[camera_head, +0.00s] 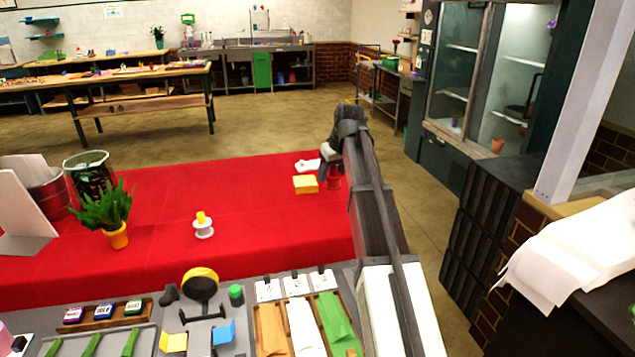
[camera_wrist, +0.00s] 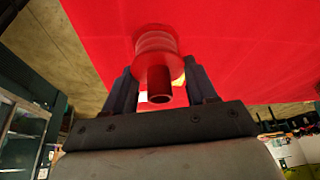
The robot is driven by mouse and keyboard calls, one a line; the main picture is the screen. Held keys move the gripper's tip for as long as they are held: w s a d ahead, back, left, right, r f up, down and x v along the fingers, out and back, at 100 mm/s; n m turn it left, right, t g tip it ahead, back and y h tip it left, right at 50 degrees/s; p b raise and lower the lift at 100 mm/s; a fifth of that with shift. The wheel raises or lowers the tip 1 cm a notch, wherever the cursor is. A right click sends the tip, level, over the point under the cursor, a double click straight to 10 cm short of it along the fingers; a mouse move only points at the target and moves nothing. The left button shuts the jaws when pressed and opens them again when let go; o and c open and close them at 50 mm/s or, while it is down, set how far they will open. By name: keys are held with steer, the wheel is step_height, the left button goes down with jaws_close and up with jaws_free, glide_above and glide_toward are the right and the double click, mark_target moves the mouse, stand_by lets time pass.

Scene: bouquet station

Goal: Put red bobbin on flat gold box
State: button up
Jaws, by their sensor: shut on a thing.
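The red bobbin (camera_head: 333,183) is at my gripper (camera_head: 328,172) near the far right edge of the red-covered table in the head view. In the wrist view the bobbin (camera_wrist: 156,45) stands out between the two fingers of my gripper (camera_wrist: 158,80), its stem end toward the camera. My gripper is shut on it. The flat gold box (camera_head: 305,184) lies on the red cloth just left of the bobbin. Only slivers of yellow show behind the fingers in the wrist view. Whether the bobbin touches the cloth is unclear.
A white item (camera_head: 308,165) lies just behind the gold box. A pale spool with a yellow top (camera_head: 203,229) stands mid-table, and a potted plant (camera_head: 117,238) stands at left. The red cloth (camera_head: 270,225) between is clear. Trays and cards fill the near counter.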

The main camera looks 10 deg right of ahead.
steer(key=w+a+r, duration=0.2)
steer(key=w+a, duration=0.2)
steer(key=w, duration=0.6)
steer(key=n, duration=0.2)
glide_above(300, 177)
steer(key=s, duration=0.2)
steer(key=shift+y, duration=0.4)
steer(key=shift+s+d+f, duration=0.1)
steer(key=shift+d+f, duration=0.05)
steer(key=shift+f, duration=1.25)
steer(key=shift+w+d+f, duration=0.1)
steer(key=shift+d+f, duration=0.05)
steer(key=shift+f, duration=1.2)
steer(key=shift+s+d+f, duration=0.1)
steer(key=shift+d+f, duration=0.05)
steer(key=shift+f, duration=1.25)
steer(key=shift+f, duration=0.1)
steer(key=o, duration=1)
steer(key=shift+o, duration=0.2)
steer(key=v, duration=1.2)
